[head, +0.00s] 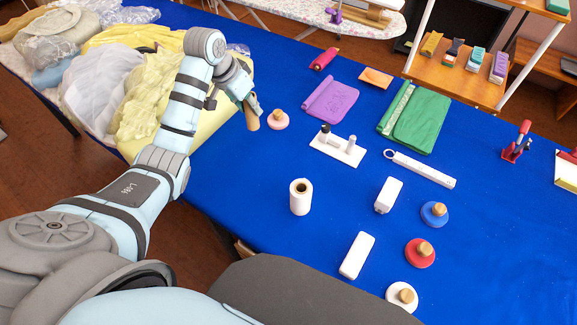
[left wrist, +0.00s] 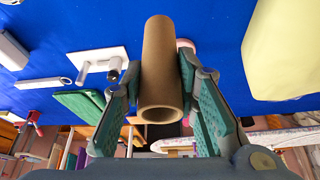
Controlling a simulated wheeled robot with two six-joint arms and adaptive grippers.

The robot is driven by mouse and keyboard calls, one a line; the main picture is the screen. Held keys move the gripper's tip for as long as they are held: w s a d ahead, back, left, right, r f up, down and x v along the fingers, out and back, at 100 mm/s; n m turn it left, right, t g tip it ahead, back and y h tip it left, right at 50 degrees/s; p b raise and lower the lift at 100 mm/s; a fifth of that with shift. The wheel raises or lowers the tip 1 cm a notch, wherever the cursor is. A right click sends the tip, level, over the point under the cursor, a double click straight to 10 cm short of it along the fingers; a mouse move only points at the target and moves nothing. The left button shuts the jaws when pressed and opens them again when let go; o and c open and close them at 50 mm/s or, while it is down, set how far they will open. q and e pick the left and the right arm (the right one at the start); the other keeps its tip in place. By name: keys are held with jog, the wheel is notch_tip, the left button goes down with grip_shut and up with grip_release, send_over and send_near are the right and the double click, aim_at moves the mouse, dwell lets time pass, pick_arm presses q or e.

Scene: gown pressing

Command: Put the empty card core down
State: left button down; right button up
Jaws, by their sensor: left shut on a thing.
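The empty card core (head: 252,117) is a plain brown open-ended tube. My left gripper (head: 247,98) is shut on it and holds it upright or slightly tilted, beside the yellow heap. In the left wrist view the core (left wrist: 160,65) sits between the two green-padded fingers (left wrist: 160,92), its open end facing the camera. In the head view the core appears just left of a pink disc (head: 278,120); I cannot tell how far it is above the table. My right gripper is not in view.
On the blue table (head: 240,180) stand a white plate with pegs (head: 337,147), a white roll (head: 300,197), white blocks and knobbed discs. Purple (head: 331,98) and green (head: 415,118) folded cloths lie behind. Bagged yellow and white gowns (head: 130,80) fill the left. Blue cloth around the roll is bare.

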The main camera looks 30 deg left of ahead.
pick_arm(q)
jog(key=s+d+r+m+h, duration=0.1)
jog(key=s+d+r+m, duration=0.25)
jog(key=s+r, duration=0.2)
jog(key=f, duration=0.6)
jog(key=w+f+b, duration=0.1)
jog(key=f, duration=0.6)
jog(key=f+b, duration=0.1)
jog(key=f, duration=0.5)
jog(key=shift+w+f, duration=0.25)
jog(key=shift+f, duration=0.1)
jog(key=shift+w+f, duration=0.1)
jog(key=shift+f, duration=0.25)
jog(key=shift+w+a+f, duration=0.1)
jog(key=shift+w+f, duration=0.1)
jog(key=c, duration=1.5)
grip_release()
jog(key=shift+o, duration=1.3)
jog(key=shift+s+r, duration=0.1)
jog(key=shift+r, duration=0.05)
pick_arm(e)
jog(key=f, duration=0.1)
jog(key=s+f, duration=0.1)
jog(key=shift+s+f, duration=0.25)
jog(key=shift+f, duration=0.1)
